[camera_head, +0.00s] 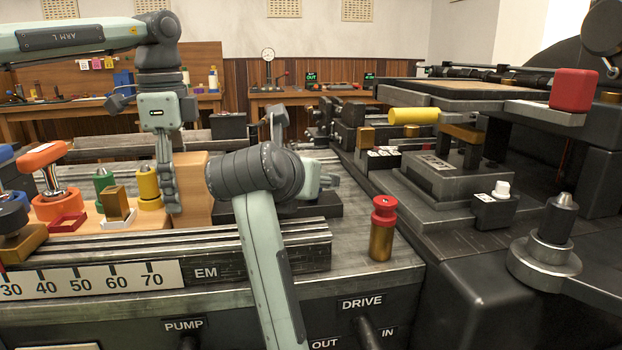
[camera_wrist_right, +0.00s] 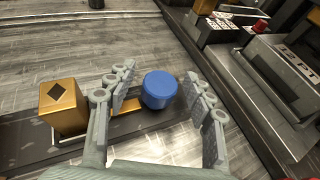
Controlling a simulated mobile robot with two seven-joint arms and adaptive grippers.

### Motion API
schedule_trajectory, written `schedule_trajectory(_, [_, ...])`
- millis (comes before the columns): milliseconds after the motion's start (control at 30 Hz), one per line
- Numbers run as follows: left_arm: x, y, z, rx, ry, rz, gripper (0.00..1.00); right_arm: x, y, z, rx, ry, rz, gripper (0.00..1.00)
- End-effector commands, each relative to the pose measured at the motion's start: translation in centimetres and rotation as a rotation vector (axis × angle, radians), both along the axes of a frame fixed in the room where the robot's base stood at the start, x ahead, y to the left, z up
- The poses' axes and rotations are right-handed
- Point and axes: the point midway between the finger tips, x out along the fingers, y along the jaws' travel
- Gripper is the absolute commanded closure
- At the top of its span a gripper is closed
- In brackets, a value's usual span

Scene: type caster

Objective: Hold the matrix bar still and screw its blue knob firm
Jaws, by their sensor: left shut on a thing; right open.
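In the right wrist view a round blue knob (camera_wrist_right: 160,90) sits above a dark base. A thin gold strip (camera_wrist_right: 128,104), perhaps part of the matrix bar, shows left of the knob. My right gripper (camera_wrist_right: 165,98) is open, one finger on each side of the knob, with gaps showing. In the head view my right wrist hides the knob. My left gripper (camera_head: 171,208) points down in front of a light wooden block (camera_head: 194,180). Its fingers are close together on something that I cannot make out.
A gold block (camera_wrist_right: 62,107) with a black diamond stands left of the knob. A red-topped brass cylinder (camera_head: 382,235) stands on the machine's front right. Several coloured tools, one an orange-handled piece (camera_head: 43,157), crowd the left. A dark machine (camera_head: 450,178) stands at the right.

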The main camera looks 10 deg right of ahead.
Motion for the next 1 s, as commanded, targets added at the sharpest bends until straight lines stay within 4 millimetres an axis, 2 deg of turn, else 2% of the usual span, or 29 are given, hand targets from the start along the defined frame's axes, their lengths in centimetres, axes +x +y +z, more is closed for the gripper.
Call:
schedule_trajectory(267, [0.02, 0.11, 0.01, 0.002, 0.0, 0.002, 0.96, 0.09, -0.06, -0.04, 0.0, 0.0, 0.0, 0.49])
schedule_trajectory(667, [0.03, 0.11, 0.02, 0.002, 0.0, 0.002, 0.96, 0.06, -0.04, -0.02, 0.0, 0.0, 0.0, 0.98])
schedule_trajectory(833, [0.03, 0.1, 0.02, 0.002, 0.0, 0.002, 0.96, 0.16, 0.09, -0.04, -0.004, 0.005, -0.058, 0.98])
schedule_trajectory(1000, [0.03, 0.09, 0.02, 0.002, -0.001, 0.002, 0.96, 0.21, 0.1, 0.05, -0.006, 0.004, -0.25, 0.98])
